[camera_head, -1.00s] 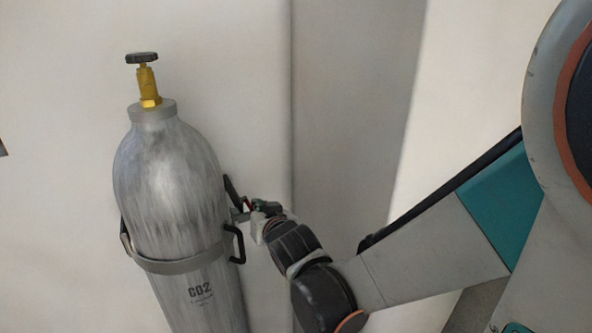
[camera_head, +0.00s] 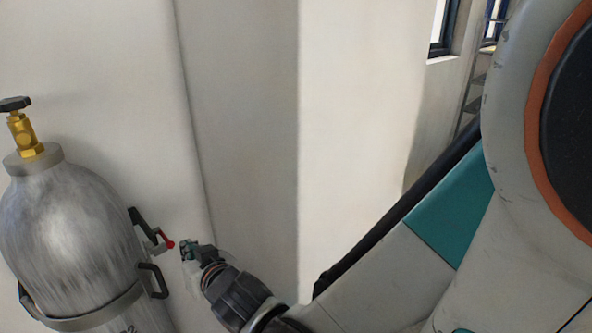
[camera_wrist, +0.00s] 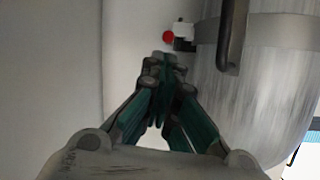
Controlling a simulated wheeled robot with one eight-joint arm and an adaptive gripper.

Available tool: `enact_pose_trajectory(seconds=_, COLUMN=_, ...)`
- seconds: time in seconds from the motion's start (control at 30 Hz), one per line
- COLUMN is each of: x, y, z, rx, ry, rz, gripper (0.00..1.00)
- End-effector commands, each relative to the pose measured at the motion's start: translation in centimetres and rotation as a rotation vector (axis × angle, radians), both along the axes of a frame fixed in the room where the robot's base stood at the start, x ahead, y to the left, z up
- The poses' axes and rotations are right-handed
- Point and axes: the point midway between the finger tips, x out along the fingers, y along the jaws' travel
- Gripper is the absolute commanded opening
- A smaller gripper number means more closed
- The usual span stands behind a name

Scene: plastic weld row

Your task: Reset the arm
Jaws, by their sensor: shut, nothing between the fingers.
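My gripper (camera_head: 186,249) is at the lower left of the head view, beside the grey CO2 cylinder (camera_head: 68,230). It is shut and empty. A small red-tipped part (camera_head: 170,244) on a white and dark bracket at the cylinder's right side lies just left of my fingertips, apart from them in the head view. In the wrist view my gripper (camera_wrist: 165,60) shows its green fingers closed together in the middle. The red tip (camera_wrist: 168,37) is just beyond the fingertips there, and the cylinder (camera_wrist: 265,95) fills the right side.
The cylinder has a yellow valve (camera_head: 25,135) with a dark knob on top, and a dark side handle (camera_head: 154,280) close to my gripper. A pale wall with a projecting pillar (camera_head: 245,140) stands behind. A window (camera_head: 440,28) and a ladder-like frame (camera_head: 474,85) are at the upper right.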

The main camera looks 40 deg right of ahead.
Motion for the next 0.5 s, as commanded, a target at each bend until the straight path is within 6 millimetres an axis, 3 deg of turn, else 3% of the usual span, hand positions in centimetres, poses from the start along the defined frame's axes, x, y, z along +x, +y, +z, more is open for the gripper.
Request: enact_pose_trajectory(seconds=0.5, x=-0.57, y=-0.33, z=-0.31, rx=-0.012, ry=0.046, rz=-0.005, gripper=0.00)
